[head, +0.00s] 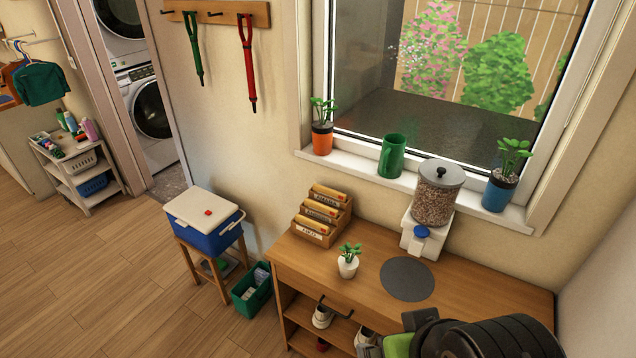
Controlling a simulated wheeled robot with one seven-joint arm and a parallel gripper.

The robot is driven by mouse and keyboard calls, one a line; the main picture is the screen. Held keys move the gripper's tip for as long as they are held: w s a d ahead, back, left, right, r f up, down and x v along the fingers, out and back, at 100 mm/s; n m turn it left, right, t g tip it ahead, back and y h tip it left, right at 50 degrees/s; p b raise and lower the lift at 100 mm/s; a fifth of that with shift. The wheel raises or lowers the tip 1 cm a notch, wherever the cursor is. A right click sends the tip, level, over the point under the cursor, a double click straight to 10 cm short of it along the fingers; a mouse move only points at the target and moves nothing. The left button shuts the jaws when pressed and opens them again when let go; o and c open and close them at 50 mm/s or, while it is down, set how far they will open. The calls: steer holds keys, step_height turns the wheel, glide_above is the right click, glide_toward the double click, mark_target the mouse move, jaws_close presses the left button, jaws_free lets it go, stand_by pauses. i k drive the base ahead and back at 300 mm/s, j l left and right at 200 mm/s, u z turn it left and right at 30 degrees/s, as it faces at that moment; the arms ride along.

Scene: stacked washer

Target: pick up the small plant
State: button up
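The small plant (348,262) has green leaves and a white pot. It stands upright on the wooden bench top (455,298), near the front edge and left of a dark round mat (407,279). Nothing touches it. Dark parts of my arm show at the bottom right, over the bench's front right part. My gripper's fingers cannot be made out in the head view.
A wooden letter rack (323,216) stands behind the plant, and a pellet dispenser (433,205) behind the mat. The windowsill holds an orange-potted plant (322,138), a green mug (391,156) and a blue-potted plant (499,191). A blue cooler (205,220) stands left on a stool.

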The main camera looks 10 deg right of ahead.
mark_target(348, 264)
steer(key=i+j+u, duration=0.25)
steer(key=u, duration=0.2)
steer(key=i+j+u, duration=0.3)
steer(key=u, duration=0.15)
